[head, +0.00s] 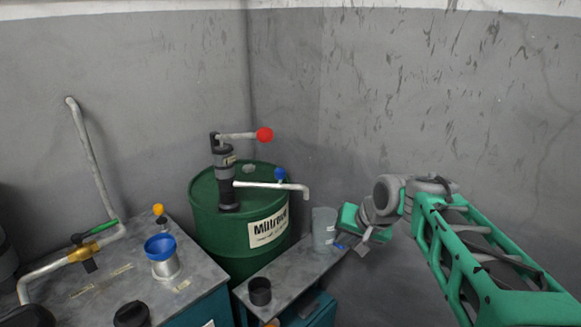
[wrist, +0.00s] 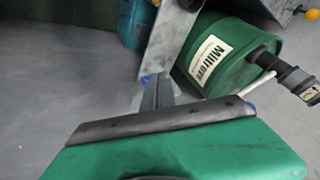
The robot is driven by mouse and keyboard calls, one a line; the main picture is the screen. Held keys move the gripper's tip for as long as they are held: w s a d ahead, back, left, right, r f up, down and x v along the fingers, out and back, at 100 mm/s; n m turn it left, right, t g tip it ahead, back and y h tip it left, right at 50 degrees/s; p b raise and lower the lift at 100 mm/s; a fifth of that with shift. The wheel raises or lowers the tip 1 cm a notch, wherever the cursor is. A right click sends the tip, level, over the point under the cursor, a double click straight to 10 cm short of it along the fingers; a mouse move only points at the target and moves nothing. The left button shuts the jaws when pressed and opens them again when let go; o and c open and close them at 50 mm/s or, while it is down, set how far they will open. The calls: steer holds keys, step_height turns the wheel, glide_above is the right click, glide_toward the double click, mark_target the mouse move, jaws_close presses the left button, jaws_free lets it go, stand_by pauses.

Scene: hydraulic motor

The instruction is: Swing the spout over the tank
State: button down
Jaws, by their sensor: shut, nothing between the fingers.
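The spout (head: 270,186) is a pale pipe on the dark hand pump (head: 226,175) that stands on a green drum (head: 225,240). It points right, and its bent-down end hangs past the drum's right side. It also shows in the wrist view (wrist: 258,84), partly hidden by my gripper body. The grey metal-topped tank (head: 105,285), with a blue-rimmed funnel (head: 160,248), stands at lower left, away from the spout. My gripper (head: 344,246) is shut and empty, right of and below the spout end, apart from it. Its fingers show in the wrist view (wrist: 157,90).
A grey bench (head: 285,272) in front of the drum holds a grey container (head: 323,226) near my gripper and a black cup (head: 260,291). A red-knobbed pump lever (head: 264,134) sticks out above the spout. A bent pipe (head: 85,150) rises at the left.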

steer(key=w+a+r+m+y+p, duration=0.1)
steer(key=w+y+p, duration=0.1)
steer(key=w+y, duration=0.2)
steer(key=w+a+r+m+t+y+p, duration=0.1)
steer(key=w+y, duration=0.3)
steer(key=w, duration=0.7)
steer(key=w+a+r+m+y+p, duration=0.2)
steer(key=w+a+m+y+p, duration=0.1)
steer(key=w, duration=0.5)
steer(key=shift+a+r+t+y+p, duration=0.25)
steer(key=shift+t+y+p, duration=0.15)
steer(key=shift+y, duration=0.4)
